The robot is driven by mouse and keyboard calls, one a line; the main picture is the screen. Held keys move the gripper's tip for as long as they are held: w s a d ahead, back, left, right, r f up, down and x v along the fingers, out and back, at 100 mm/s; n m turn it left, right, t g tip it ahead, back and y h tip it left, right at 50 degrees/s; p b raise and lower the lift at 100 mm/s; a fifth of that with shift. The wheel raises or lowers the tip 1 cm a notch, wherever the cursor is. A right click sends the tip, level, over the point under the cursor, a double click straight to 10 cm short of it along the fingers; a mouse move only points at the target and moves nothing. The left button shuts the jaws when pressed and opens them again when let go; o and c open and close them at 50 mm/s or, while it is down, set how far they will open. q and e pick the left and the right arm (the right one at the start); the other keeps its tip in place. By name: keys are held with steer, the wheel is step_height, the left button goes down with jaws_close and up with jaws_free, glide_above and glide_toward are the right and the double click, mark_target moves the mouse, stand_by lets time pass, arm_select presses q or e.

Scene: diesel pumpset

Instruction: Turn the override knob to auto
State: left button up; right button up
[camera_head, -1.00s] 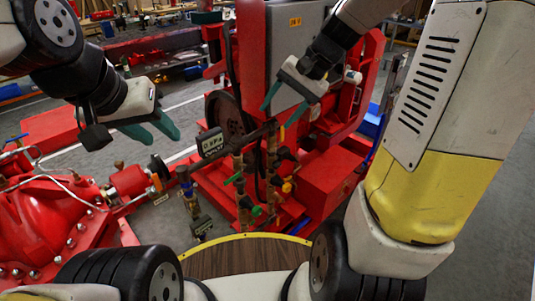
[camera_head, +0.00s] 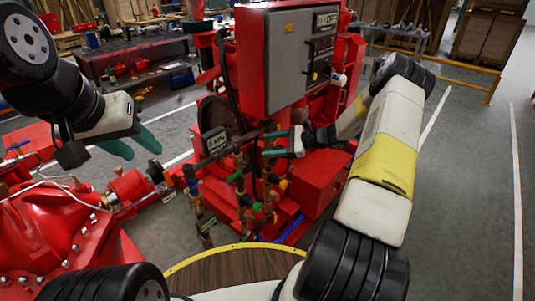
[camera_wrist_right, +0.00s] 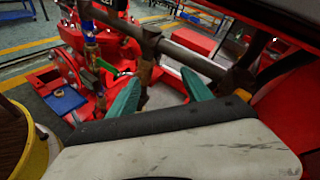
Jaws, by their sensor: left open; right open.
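A grey control box (camera_head: 281,58) with a red edge stands on the red pumpset in the head view. Its right-hand face carries a display and small controls. A small dark knob-like control (camera_head: 314,76) with some yellow shows low on that face, too small to read its setting. My right gripper (camera_head: 270,144) is open and empty, below the box and in front of the pipes. In the right wrist view its teal fingers (camera_wrist_right: 160,76) are spread, with pipework beyond them and no knob recognisable. My left gripper (camera_head: 138,147) is open and empty at the left, away from the box.
Brass pipework with green and yellow valve handles (camera_head: 257,207) stands below the box. A red pump (camera_head: 55,235) fills the lower left. A round wooden top with a yellow rim (camera_head: 225,266) is close in front. Grey floor (camera_head: 465,190) is free at the right.

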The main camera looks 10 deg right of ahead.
mark_target(276, 164)
steer(key=w+d+f+m+t+h, duration=0.1)
steer(key=d+f+m+t, duration=0.4)
steer(key=f, duration=0.3)
steer(key=w+d+f+m+t+h, duration=0.1)
steer(key=w+d+f+m+t, duration=0.15)
steer(key=d+f+m, duration=0.5)
steer(key=shift+n+t, duration=0.35)
steer(key=shift+n, duration=0.4)
steer(key=w+a, duration=0.1)
steer(key=a, duration=0.1)
steer(key=w+a+f, duration=0.1)
steer(key=w+a, duration=0.1)
steer(key=a, duration=0.1)
steer(key=w+a, duration=0.2)
steer(key=shift+w+a+f, duration=0.1)
steer(key=shift+a+f, duration=0.15)
steer(key=shift+a, duration=0.05)
jaws_close()
